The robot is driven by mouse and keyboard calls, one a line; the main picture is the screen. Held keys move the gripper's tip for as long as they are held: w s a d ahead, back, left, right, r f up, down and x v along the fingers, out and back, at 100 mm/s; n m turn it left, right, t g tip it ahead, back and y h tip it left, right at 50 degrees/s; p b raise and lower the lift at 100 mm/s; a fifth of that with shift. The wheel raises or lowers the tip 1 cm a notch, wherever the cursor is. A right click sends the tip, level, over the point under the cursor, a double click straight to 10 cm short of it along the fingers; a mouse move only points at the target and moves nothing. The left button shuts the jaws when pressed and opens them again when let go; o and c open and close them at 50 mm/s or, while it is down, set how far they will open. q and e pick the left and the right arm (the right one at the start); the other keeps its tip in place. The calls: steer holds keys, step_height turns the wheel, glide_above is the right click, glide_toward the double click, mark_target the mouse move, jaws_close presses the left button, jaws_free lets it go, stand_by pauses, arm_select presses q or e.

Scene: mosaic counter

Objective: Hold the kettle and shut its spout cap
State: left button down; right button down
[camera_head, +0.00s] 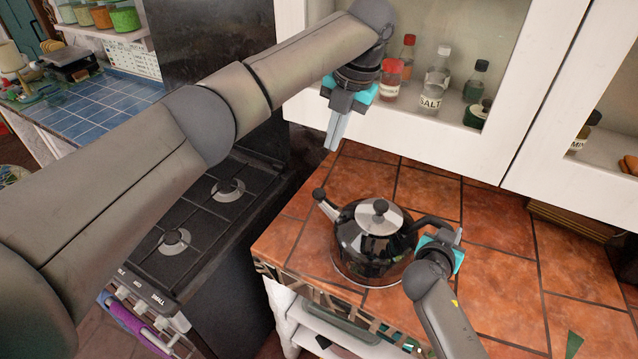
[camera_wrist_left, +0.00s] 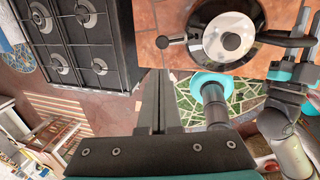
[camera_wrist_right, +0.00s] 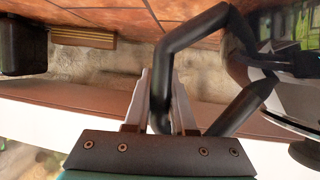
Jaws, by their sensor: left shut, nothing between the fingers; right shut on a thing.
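The black and chrome kettle (camera_head: 368,238) stands upright on the tiled counter (camera_head: 492,215), near its left corner. Its spout points left, with a dark round cap (camera_head: 319,194) at the tip. The cap also shows in the left wrist view (camera_wrist_left: 163,41); I cannot tell whether it is open or shut. My right gripper (camera_head: 451,240) is shut on the kettle's black handle (camera_wrist_right: 162,85), on the right side. My left gripper (camera_head: 334,146) is shut and empty, pointing down above and behind the spout, apart from the kettle. The kettle's lid knob (camera_head: 379,207) is in place.
A black stove (camera_head: 200,225) stands left of the counter, with a gap between them. A white cabinet (camera_head: 400,130) with several bottles and jars rises behind the kettle. The counter to the right is mostly clear. My left arm crosses above the stove.

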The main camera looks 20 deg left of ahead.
mark_target(314, 193)
arm_select(q)
steer(key=x, duration=1.4)
steer(key=shift+f, duration=0.1)
steer(key=shift+a+f, duration=0.15)
steer(key=shift+a, duration=0.45)
stand_by(0.3)
steer(key=shift+w+a+f, duration=0.15)
steer(key=shift+a+f, duration=0.9)
steer(key=shift+f, duration=0.1)
stand_by(1.1)
